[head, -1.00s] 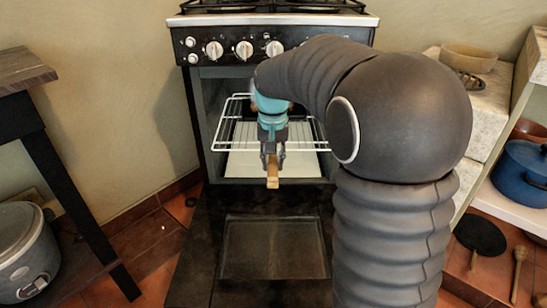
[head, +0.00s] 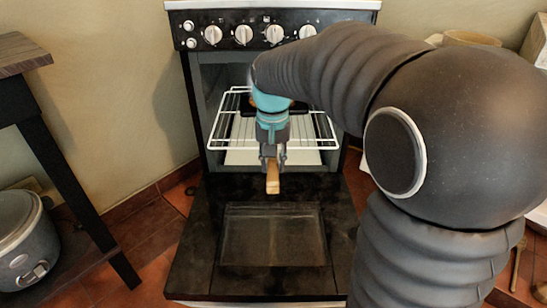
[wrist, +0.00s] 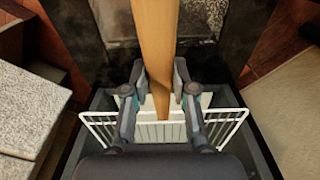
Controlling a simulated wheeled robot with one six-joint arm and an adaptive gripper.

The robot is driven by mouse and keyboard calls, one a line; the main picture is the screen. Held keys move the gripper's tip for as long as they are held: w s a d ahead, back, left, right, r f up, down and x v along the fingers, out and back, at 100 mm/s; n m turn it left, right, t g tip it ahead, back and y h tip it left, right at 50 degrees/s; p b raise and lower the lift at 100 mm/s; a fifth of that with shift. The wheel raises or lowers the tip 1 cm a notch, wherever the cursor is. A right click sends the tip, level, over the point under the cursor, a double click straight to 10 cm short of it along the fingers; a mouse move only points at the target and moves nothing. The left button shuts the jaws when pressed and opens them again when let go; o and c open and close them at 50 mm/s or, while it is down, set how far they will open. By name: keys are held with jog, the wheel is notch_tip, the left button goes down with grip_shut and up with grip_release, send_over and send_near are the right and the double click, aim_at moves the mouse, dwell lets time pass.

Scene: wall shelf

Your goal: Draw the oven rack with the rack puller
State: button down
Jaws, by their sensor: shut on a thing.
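The white wire oven rack (head: 222,138) sits in the oven opening (head: 200,100), its front edge reaching out over the opened door. It also shows in the wrist view (wrist: 228,125). My gripper (head: 272,158) is in front of the rack's middle, shut on the wooden rack puller (head: 273,183). In the wrist view the puller (wrist: 155,40) runs between the fingers (wrist: 159,80). The puller's far end is hidden by my gripper and arm, so I cannot tell whether it is hooked on the rack.
The black oven door (head: 200,230) lies open below, with a glass pane (head: 273,237). A dark table (head: 45,130) and a grey cooker (head: 20,245) stand at left. Something dark (head: 247,106) shows at the rack's back. Free floor shows left of the door.

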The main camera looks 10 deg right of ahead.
jog(key=s+a+b, duration=0.1)
jog(key=s+a, duration=0.2)
jog(key=s, duration=1.1)
jog(key=shift+a, duration=0.2)
dwell(1.0)
jog(key=shift+r, duration=0.1)
notch_tip(320, 180, up, 3)
jog(key=p, duration=0.3)
jog(key=shift+r, duration=0.15)
dwell(0.4)
jog(key=s+a, duration=0.2)
jog(key=s, duration=0.7)
dwell(0.6)
